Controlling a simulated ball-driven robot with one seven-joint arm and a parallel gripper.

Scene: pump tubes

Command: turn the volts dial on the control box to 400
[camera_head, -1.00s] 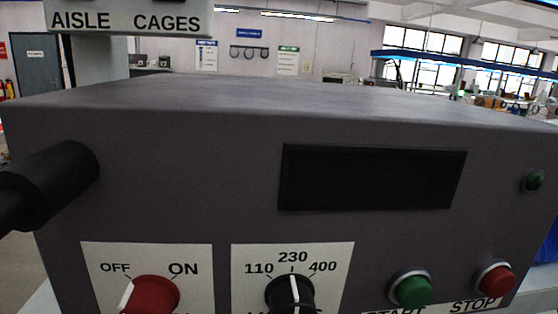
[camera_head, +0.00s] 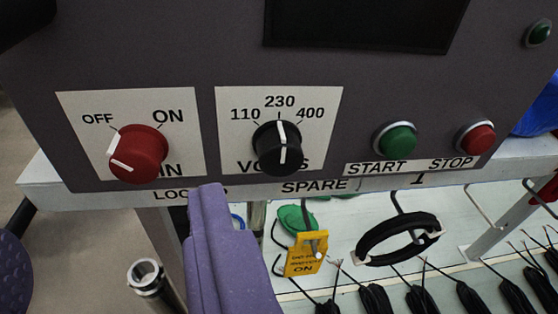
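The grey control box (camera_head: 150,60) fills the upper picture. Its black volts dial (camera_head: 279,150) sits on a white plate marked 110, 230 and 400. The dial's white line points up at 230. A purple part of my gripper (camera_head: 208,195) rises from the bottom edge, below and to the left of the dial. Its tip is close under the plate in the picture and appears apart from the dial. Only this part shows clearly, so I cannot tell whether the gripper is open or shut.
A red OFF/ON knob (camera_head: 138,155) is left of the dial, its white mark on the OFF side. Green START (camera_head: 398,140) and red STOP (camera_head: 477,138) buttons are to the right. Below hang a yellow tag (camera_head: 306,255), a black loop (camera_head: 398,240) and several black cables.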

